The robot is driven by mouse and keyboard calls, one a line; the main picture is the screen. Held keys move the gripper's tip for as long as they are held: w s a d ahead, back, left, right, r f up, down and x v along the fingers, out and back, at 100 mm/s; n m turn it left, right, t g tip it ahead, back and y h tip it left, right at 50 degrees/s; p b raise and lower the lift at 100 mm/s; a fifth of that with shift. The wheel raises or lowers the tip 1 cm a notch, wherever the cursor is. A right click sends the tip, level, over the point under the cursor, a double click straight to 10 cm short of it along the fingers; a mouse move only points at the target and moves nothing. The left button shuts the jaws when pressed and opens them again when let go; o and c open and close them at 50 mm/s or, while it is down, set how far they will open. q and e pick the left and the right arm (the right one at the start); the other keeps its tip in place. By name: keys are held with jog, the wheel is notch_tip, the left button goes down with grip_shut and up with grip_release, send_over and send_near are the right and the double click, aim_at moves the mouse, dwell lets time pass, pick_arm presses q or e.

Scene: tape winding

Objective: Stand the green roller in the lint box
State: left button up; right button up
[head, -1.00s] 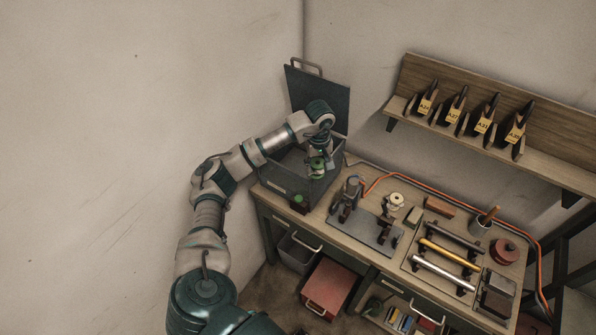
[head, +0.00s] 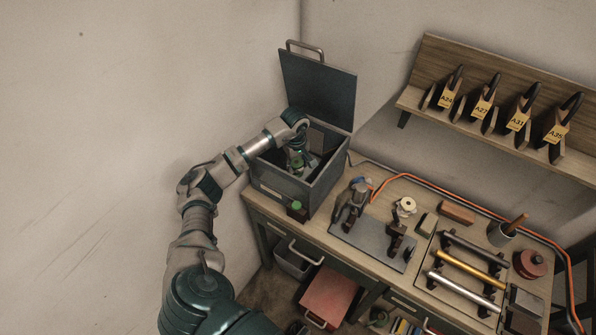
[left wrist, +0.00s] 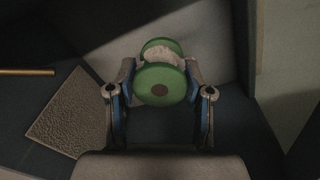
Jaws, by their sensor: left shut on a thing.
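The lint box (head: 283,188) is a dark grey open-topped box at the back left of the bench, with its lid (head: 318,88) raised behind it. My left gripper (head: 299,166) reaches down inside the box opening. In the left wrist view my left gripper (left wrist: 159,100) is shut on the green roller (left wrist: 160,84), which has green end discs and a pale fuzzy middle. The roller's lower end is hidden, so I cannot tell whether it touches the box floor. My right gripper is not in view.
A small dark block with a green top (head: 296,210) stands in front of the box. A grey plate with a fixture (head: 368,240) is to the right. A rack of bars (head: 465,265) lies farther right. In the left wrist view a textured pad (left wrist: 68,115) lies in the box.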

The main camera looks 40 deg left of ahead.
aim_at(297, 172)
pick_arm(q)
jog(key=f, duration=0.2)
jog(key=a+f, duration=0.1)
jog(key=f, duration=0.1)
jog(key=shift+d+f, duration=0.15)
jog(key=shift+c, duration=0.6)
jog(key=shift+d, duration=0.55)
jog(key=o, duration=1.3)
jog(key=shift+a, duration=0.1)
jog(key=shift+o, duration=0.4)
jog(key=shift+a, duration=0.15)
jog(key=shift+a+f, duration=0.1)
jog(key=shift+a, duration=0.2)
jog(key=shift+d+r, duration=0.15)
jog(key=shift+r, duration=0.05)
jog(key=r, duration=0.2)
jog(key=shift+d+r, duration=0.2)
jog(key=shift+r, duration=0.1)
jog(key=r, duration=0.8)
jog(key=shift+s+r, duration=0.25)
jog(key=shift+s, duration=0.05)
jog(key=shift+r, duration=0.45)
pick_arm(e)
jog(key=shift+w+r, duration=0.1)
